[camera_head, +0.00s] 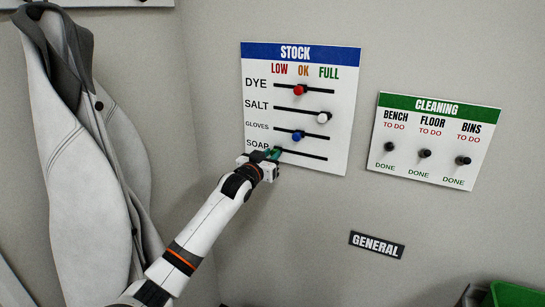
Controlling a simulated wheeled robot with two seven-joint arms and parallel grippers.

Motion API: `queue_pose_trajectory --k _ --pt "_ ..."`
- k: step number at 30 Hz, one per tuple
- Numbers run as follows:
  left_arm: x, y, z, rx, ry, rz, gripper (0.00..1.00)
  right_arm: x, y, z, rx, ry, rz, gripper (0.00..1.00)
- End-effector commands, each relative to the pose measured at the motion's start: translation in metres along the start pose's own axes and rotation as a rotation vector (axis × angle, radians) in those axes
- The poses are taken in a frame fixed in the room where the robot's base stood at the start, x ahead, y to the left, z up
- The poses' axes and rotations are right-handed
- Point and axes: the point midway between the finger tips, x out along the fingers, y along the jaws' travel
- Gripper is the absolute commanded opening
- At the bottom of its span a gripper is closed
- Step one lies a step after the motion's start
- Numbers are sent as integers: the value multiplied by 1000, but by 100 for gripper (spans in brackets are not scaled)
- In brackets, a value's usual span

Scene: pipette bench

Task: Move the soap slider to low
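The white STOCK board (350,110) hangs on the wall with a blue header and LOW, OK and FULL columns. Its lowest row is SOAP, with a dark horizontal track (308,156). The green soap knob (275,153) shows at the left end of that track, below the LOW column, partly hidden by my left gripper. My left gripper (262,160) is at this knob, against or very near the board. Whether its fingers are closed on the knob is too small to tell. My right gripper is out of view.
Above soap are the red dye knob (298,90) at OK, white salt knob (323,118) at FULL and blue gloves knob (297,135) near OK. A CLEANING board (440,115) hangs right, a GENERAL sign (377,245) below. A coat (90,160) hangs left.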

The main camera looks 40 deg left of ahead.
Motion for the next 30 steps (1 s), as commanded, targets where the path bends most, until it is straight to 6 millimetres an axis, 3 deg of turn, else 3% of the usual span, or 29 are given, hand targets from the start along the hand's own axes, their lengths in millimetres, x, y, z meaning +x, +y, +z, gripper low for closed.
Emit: queue_pose_trajectory --k 1,3,4,16,20,30 --pt "0 2 0 0 0 4 32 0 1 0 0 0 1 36" --pt "0 2 0 0 0 4 43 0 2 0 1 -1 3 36" --pt "0 2 0 0 0 4 44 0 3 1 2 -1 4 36" --pt "-8 0 -2 0 -1 1 44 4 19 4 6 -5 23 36" --pt "-25 1 -3 2 -1 1 44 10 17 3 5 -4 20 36" --pt "-89 2 -3 2 -1 2 44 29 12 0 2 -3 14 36"
